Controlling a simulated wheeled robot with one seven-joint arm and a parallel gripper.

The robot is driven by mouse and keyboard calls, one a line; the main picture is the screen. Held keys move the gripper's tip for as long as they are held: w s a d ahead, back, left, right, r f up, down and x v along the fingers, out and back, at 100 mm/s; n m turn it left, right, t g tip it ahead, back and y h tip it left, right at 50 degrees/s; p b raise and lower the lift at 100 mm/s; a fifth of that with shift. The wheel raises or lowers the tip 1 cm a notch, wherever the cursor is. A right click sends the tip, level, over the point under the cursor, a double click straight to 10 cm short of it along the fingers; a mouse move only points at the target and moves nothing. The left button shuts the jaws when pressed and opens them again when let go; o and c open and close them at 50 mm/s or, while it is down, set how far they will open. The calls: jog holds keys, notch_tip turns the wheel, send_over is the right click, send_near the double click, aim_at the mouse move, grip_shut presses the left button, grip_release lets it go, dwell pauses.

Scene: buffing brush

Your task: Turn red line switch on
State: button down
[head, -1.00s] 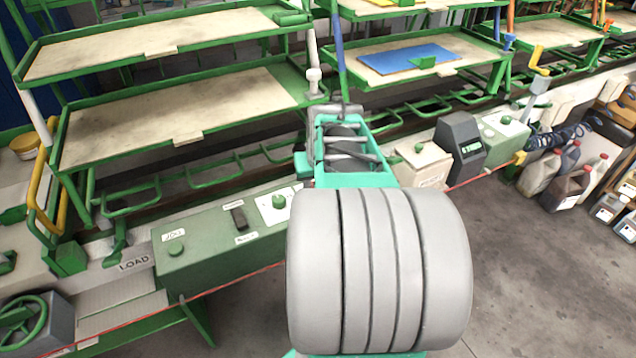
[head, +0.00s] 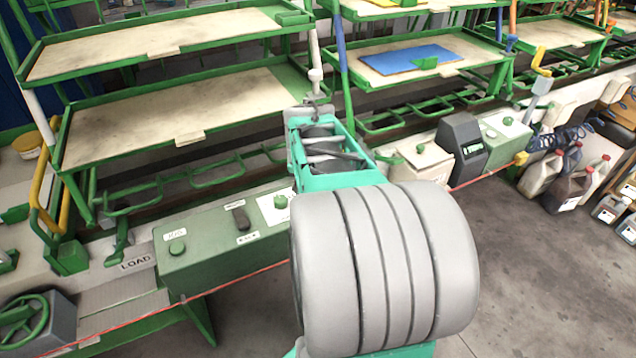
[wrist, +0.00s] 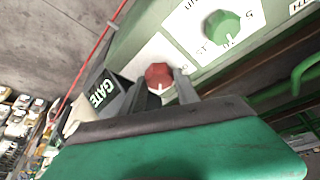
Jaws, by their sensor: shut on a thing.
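The red switch knob (wrist: 158,75) shows in the wrist view, on a pale plate of the green machine panel. My gripper (wrist: 160,84) is at the knob, one grey finger on each side, and it is shut on it. The knob's lower part is hidden by the fingers. In the head view my arm covers the red knob and the fingers. A red line (head: 225,284) runs along the front of the machine.
A green knob (wrist: 222,27) with a dial sits just beside the red one. In the head view a green control box (head: 215,240) stands left of my arm, and a dark display unit (head: 463,145) stands to its right. Shelves (head: 180,110) rise behind.

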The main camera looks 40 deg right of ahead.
jog(key=c, duration=0.9)
grip_release()
jog(key=v, duration=0.7)
jog(key=shift+r+p, duration=0.35)
jog(key=shift+p, duration=0.05)
jog(key=shift+s+a, duration=0.1)
jog(key=shift+a, duration=0.05)
